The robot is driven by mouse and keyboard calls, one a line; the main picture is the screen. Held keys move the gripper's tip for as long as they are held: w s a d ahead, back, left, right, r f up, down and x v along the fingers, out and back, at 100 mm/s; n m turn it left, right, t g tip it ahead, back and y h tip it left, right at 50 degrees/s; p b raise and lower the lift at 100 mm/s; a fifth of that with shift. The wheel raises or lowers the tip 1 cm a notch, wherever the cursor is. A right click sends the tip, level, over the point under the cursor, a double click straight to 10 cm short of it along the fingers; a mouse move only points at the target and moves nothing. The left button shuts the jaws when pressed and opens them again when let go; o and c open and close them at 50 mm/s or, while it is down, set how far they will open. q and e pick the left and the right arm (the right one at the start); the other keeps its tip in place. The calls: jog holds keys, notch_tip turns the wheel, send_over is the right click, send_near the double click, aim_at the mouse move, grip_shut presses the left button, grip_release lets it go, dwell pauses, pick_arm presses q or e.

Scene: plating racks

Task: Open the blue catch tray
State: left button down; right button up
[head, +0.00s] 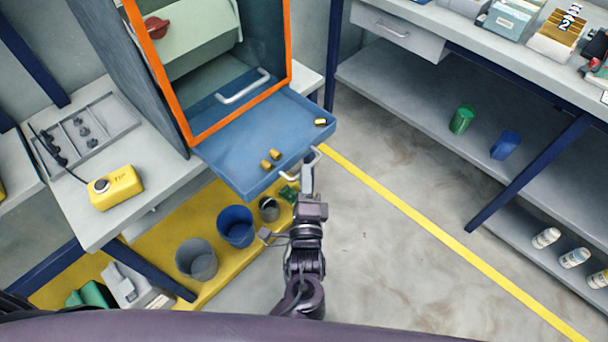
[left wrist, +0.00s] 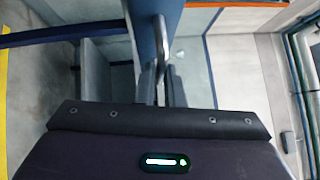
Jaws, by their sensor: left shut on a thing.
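The blue catch tray (head: 240,150) sticks out from under the orange-framed opening, so it stands pulled out at least partway. In the left wrist view the handle (left wrist: 160,45) runs between the fingers, beside the blue tray front (left wrist: 142,35). The fingertips are partly hidden there. My right gripper is not in view.
The orange-framed machine opening (head: 291,40) has a second pale handle (head: 243,86). Below the tray, a blue bucket (head: 236,226) and a grey bucket (head: 197,260) stand on a yellow platform (head: 150,232). A shelved bench (head: 440,112) stands at right. The floor between is clear.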

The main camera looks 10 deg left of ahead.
pick_arm(q)
jog(key=c, duration=1.8)
grip_release()
jog(key=shift+s, duration=0.1)
jog(key=s+f, duration=0.1)
jog(key=s, duration=0.6)
jog(key=shift+s+d+b, duration=0.25)
jog(key=shift+d+b, duration=0.05)
jog(key=shift+d, duration=0.15)
jog(key=shift+f, duration=0.1)
jog(key=s+a+f+n+g+h+p, duration=0.1)
jog(key=s+a+f+n+g+h, duration=0.2)
jog(key=f, duration=1)
jog(key=s+a+f+n+g, duration=0.25)
jog(key=f+g, duration=0.25)
jog(key=f, duration=0.9)
jog(key=s+a+f+n+g, duration=0.3)
jog(key=s+a+f, duration=0.1)
jog(key=s, duration=0.4)
jog(key=s+a+f+n+g, duration=0.4)
jog(key=s+a+f, duration=0.1)
jog(key=s+f, duration=0.2)
jog(key=s+a+f+n+g+p, duration=0.1)
jog(key=s+a+f+n+g, duration=0.2)
jog(key=s+a+f, duration=0.2)
jog(key=s+f, duration=0.1)
jog(key=s, duration=0.2)
jog(key=shift+s+a+y, duration=0.15)
jog(key=shift+s+y, duration=0.15)
jog(key=shift+s, duration=0.05)
